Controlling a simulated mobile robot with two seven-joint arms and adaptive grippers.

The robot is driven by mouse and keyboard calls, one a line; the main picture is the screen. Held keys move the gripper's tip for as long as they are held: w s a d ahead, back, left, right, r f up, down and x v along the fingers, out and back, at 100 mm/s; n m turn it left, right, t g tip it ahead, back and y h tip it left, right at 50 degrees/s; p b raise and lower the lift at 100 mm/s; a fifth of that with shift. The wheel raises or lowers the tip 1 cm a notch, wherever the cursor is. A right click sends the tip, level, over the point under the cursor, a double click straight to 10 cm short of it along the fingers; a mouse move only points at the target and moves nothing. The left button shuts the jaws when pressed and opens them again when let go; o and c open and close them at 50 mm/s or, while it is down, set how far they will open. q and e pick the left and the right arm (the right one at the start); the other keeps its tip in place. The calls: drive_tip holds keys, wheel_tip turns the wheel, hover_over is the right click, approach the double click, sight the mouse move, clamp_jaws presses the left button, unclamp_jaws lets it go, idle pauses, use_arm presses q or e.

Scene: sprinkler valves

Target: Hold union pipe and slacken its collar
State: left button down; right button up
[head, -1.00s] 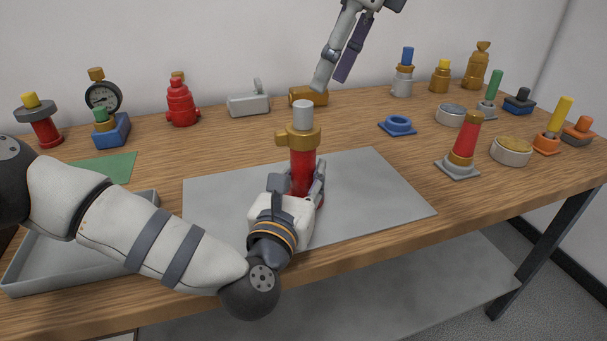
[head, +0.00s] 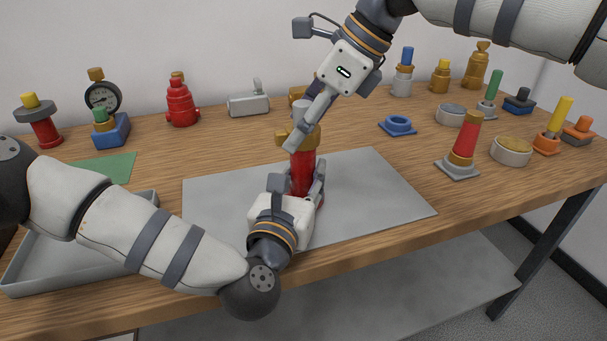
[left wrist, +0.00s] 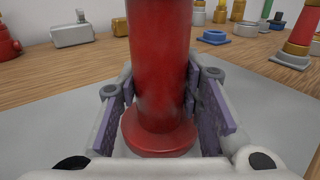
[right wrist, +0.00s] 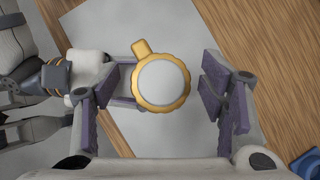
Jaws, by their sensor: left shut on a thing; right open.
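The union pipe (head: 302,175) stands upright on the grey mat, with a red body, a brass collar (head: 312,138) with a side lug, and a pale grey top (right wrist: 163,82). My left gripper (head: 300,192) is shut around the lower red body, which also shows in the left wrist view (left wrist: 158,70) above its red base flange. My right gripper (right wrist: 165,90) is open above the pipe, pointing down. In the right wrist view the collar lies between its fingers, with gaps on both sides. In the head view a right finger hides part of the collar and top.
The grey mat (head: 385,195) is otherwise clear. A grey tray (head: 60,265) is at front left. A red cone-like fitting (head: 466,140), a blue ring (head: 398,125) and a round tin (head: 511,151) stand to the right. Several fittings line the back.

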drive_tip(key=c, duration=1.2)
drive_tip(key=n+g, duration=0.2)
drive_tip(key=n, duration=0.1)
drive_tip(key=o, duration=1.2)
drive_tip(key=shift+o, duration=0.2)
drive_tip(key=v, duration=0.6)
drive_tip(key=shift+c, duration=0.4)
